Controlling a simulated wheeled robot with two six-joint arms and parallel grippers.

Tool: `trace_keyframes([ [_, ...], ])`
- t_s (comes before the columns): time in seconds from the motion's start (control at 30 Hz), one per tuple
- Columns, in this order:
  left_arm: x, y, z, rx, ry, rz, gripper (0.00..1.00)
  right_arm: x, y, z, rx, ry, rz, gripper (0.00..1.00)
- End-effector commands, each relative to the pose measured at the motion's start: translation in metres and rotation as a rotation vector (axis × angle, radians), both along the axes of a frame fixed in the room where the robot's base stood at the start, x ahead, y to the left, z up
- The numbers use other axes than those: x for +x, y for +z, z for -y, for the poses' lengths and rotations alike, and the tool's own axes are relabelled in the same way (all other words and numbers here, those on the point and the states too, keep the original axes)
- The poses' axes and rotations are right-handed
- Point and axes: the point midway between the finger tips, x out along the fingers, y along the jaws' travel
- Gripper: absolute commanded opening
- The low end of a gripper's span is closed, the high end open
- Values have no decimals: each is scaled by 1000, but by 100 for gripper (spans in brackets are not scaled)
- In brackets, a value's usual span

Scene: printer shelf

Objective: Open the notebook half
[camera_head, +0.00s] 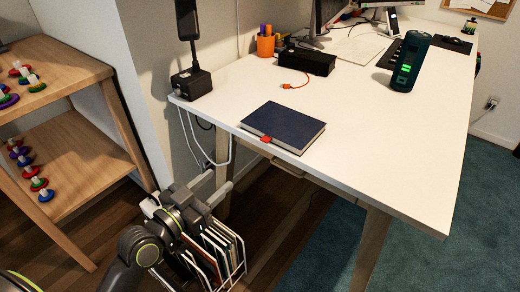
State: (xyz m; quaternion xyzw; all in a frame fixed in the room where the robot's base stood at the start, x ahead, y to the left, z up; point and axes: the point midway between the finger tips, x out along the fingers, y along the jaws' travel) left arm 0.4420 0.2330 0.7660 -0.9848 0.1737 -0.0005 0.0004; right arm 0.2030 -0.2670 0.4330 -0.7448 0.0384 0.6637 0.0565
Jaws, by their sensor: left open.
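The dark blue notebook (284,126) lies closed and flat on the white desk (400,140), close to its front edge. A small red tab (266,139) shows at its near side, towards the left. My left gripper (221,179) is below and to the left of the notebook in the picture, just in front of the desk edge. Its two fingers are apart with nothing between them, and it does not touch the notebook. My right gripper is not in view.
A dark green cylinder (410,62) with green lights stands at the desk's right. A black box (304,61), an orange pen cup (265,46) and a black device (190,83) stand farther back. A wire rack (225,250) is below the desk edge. Desk space right of the notebook is clear.

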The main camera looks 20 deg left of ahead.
Motion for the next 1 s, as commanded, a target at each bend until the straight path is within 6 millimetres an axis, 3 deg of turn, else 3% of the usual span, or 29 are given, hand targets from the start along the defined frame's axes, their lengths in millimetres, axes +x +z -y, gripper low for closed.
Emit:
trace_keyframes([
  [0.17, 20, 2, 7, -5, 0, 4, 44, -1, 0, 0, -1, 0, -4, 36],
  [0.8, 135, 1, 49, -2, 1, 0, 44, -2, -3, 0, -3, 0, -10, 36],
  [1.0, 155, 0, 56, -2, 1, -2, 44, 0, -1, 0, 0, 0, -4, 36],
])
